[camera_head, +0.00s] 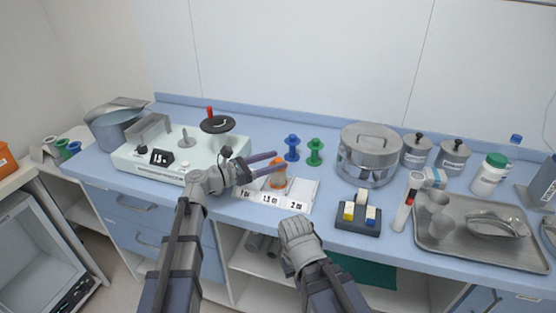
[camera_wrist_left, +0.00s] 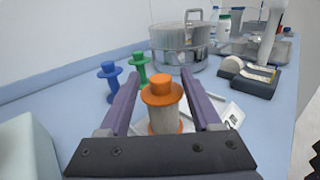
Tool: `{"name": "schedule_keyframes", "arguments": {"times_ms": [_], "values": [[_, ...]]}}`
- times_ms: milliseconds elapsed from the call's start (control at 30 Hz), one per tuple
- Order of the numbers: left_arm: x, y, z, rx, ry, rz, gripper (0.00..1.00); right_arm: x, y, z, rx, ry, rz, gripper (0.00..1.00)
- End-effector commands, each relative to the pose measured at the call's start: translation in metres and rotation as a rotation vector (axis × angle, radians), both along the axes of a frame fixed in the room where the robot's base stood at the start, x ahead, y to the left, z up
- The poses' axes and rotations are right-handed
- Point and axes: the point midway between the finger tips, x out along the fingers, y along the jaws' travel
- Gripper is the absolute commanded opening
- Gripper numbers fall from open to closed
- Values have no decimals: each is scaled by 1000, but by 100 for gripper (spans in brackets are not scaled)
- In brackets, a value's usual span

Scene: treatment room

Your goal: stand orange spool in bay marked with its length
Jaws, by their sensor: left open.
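The orange spool (camera_head: 278,178) stands upright on the white marked board (camera_head: 304,194), at its middle bay by the 1.5 label. In the left wrist view the spool (camera_wrist_left: 163,108) has orange flanges and a pale wound middle. My left gripper (camera_head: 281,161) is open, with one finger on each side of the spool and visible gaps. The board's front labels appear to read 1, 1.5 and 2 m. My right gripper (camera_head: 296,236) is low in front of the counter edge; its fingers are not clear.
A winding machine (camera_head: 190,150) with a small display stands left. Blue (camera_head: 292,148) and green (camera_head: 315,151) spools stand behind the board. A steel pot (camera_head: 368,155), tape dispenser (camera_head: 358,214) and metal tray (camera_head: 470,255) are to the right.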

Motion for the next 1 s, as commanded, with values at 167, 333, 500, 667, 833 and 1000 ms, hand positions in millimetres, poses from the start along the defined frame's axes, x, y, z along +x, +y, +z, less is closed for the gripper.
{"name": "schedule_keyframes", "arguments": {"times_ms": [167, 333, 500, 667, 833, 1000], "values": [[-19, 36, 0, 0, 0, 5, 65, 0, 0, 0, 0, 0, 0, 0], [-33, 64, 0, 0, 0, 4, 65, 0, 0, 0, 0, 0, 0, 0], [-42, 82, 0, 0, 0, 2, 65, 0, 0, 0, 0, 0, 0, 0], [-46, 89, 0, 0, 0, 1, 65, 0, 0, 0, 0, 0, 0, 0], [-46, 90, 0, 0, 0, 0, 65, 0, 0, 0, 0, 0, 0, 0], [-46, 90, 0, 0, 0, 0, 65, 0, 0, 0, 0, 0, 0, 0]]}}
